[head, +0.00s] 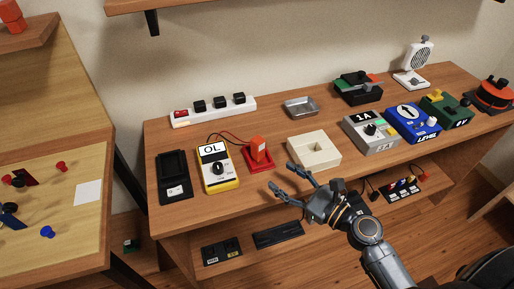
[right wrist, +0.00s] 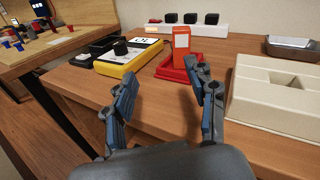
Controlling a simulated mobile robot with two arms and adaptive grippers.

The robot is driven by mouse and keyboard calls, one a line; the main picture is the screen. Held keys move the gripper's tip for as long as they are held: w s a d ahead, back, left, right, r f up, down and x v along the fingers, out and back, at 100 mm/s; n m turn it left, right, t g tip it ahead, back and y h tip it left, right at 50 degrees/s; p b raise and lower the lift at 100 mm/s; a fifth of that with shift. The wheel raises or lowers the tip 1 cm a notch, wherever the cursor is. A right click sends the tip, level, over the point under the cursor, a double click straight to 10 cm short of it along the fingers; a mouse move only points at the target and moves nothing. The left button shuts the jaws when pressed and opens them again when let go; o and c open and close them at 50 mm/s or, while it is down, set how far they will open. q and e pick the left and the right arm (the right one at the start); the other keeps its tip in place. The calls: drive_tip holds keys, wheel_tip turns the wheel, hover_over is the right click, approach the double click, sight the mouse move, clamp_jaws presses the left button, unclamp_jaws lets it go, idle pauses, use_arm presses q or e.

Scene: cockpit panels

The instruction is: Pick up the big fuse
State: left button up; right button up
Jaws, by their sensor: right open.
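An orange upright block (head: 258,147), which looks like the big fuse, stands in a red base (head: 260,163) on the wooden workbench. In the right wrist view the orange block (right wrist: 181,45) is ahead, beyond and between my fingertips, nearer the right one. The red base (right wrist: 168,70) shows around its foot. My right gripper (head: 285,177) is open and empty at the bench's front edge, right of and nearer than the block; its spread fingers also show in the right wrist view (right wrist: 162,80). My left gripper is not in view.
A yellow multimeter (head: 218,170) sits left of the red base, with a red cable behind. A cream box (head: 314,155) with a recess sits to the right. A white power strip (head: 213,110) lies behind. Bare wood lies in front of the red base.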

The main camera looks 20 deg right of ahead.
sight(262, 146)
drive_tip(key=d+m, duration=0.1)
drive_tip(key=w+m, duration=0.1)
drive_tip(key=d+m+t+h, duration=0.1)
drive_tip(key=shift+w+d+r, duration=0.15)
drive_tip(key=shift+w+d, duration=0.1)
drive_tip(key=shift+d, duration=0.05)
drive_tip(key=shift+m, duration=0.3)
drive_tip(key=p+x, duration=0.2)
drive_tip(key=x, duration=0.6)
drive_tip(key=shift+d, duration=0.15)
drive_tip(key=x, duration=0.5)
drive_tip(key=shift+s+r+p, duration=0.1)
drive_tip(key=shift+r+p, duration=0.05)
drive_tip(key=shift+p, duration=0.25)
drive_tip(key=shift+w+a, duration=0.3)
drive_tip(key=shift+w, duration=0.15)
clamp_jaws()
wheel_tip(262, 146, up, 10)
drive_tip(key=p, duration=0.7)
drive_tip(key=shift+p, duration=0.35)
